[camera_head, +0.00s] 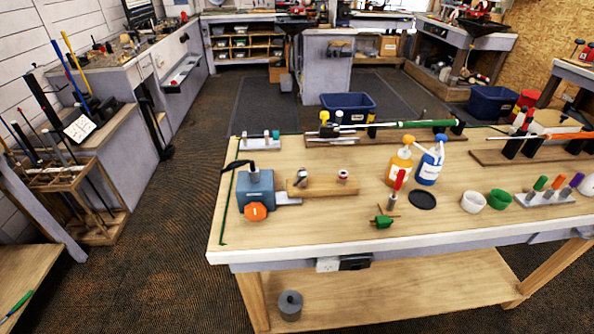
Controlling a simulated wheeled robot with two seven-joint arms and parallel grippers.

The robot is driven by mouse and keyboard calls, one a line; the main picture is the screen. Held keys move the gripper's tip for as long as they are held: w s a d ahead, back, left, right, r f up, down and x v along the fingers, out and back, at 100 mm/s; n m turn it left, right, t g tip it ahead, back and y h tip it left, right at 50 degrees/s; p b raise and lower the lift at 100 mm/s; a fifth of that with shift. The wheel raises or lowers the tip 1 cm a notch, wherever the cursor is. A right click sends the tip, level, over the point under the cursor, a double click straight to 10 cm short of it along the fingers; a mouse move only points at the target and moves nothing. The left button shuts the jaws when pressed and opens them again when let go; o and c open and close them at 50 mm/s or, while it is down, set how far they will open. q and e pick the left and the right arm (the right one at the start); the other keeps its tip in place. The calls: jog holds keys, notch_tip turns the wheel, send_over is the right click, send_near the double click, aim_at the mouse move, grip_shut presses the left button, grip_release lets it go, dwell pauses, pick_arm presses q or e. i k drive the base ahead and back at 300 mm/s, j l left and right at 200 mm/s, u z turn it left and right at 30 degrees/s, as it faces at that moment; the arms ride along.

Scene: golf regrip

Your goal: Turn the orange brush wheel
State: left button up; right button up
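Neither of my grippers shows in the head view.
Right of the machine is a wooden block with metal pieces (322,187). Farther right stand an orange bottle (399,166), a blue bottle (430,164), a black disc (422,199) and small bowls. Golf clubs lie in holders along the back. Bare bench surrounds the wheel's front.

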aim_at(254, 210)
jog(key=i+j+z, duration=0.2)
jog(key=j+z, duration=0.25)
jog(key=i+j+z, duration=0.1)
jog(key=j+z, duration=0.8)
